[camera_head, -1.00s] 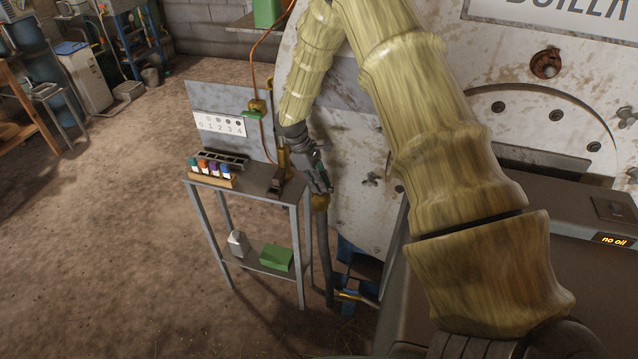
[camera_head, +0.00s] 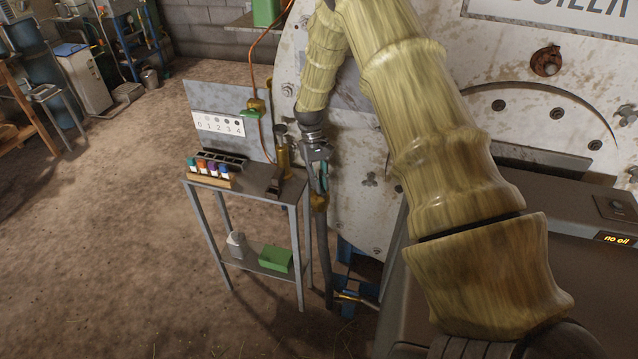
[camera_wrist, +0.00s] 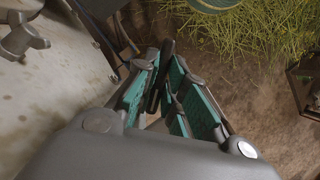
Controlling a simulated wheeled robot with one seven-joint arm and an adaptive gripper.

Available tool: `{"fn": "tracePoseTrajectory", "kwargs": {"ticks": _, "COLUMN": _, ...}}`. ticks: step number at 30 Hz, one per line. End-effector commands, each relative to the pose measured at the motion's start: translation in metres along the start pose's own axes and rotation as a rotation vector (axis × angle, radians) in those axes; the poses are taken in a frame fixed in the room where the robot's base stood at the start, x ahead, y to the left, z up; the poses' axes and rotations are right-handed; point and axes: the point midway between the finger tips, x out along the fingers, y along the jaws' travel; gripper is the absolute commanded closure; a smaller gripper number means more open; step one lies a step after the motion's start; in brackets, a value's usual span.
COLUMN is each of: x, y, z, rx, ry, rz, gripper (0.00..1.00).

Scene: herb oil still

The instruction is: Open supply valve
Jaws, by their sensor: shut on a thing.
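My gripper (camera_head: 320,178) points down beside the boiler's pale front, at a brass valve body (camera_head: 319,201) with a grey hose below it. In the wrist view, the teal-padded fingers (camera_wrist: 163,98) are shut on a thin dark lever (camera_wrist: 161,76), which stands between them. The fingers hide much of the lever, and its link to the brass body cannot be seen clearly. Another brass valve with a green handle (camera_head: 250,114) sits higher up on a copper pipe, left of my gripper and apart from it.
A metal stand (camera_head: 253,184) left of my gripper holds a rack of colored vials (camera_head: 208,172) and a brass cylinder (camera_head: 283,155). A green box (camera_head: 275,260) is on its lower shelf. The boiler front (camera_head: 358,205) is close on the right. Bare floor (camera_head: 110,230) lies left.

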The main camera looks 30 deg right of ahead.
Motion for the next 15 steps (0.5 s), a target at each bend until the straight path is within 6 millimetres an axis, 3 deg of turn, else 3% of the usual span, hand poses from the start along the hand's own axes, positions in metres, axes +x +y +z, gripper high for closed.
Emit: {"fn": "tracePoseTrajectory", "kwargs": {"ticks": 15, "x": -0.0011, "y": 0.0040, "z": 0.0003, "rx": 0.431, "ry": 0.003, "rz": -0.179, "gripper": 1.00}}
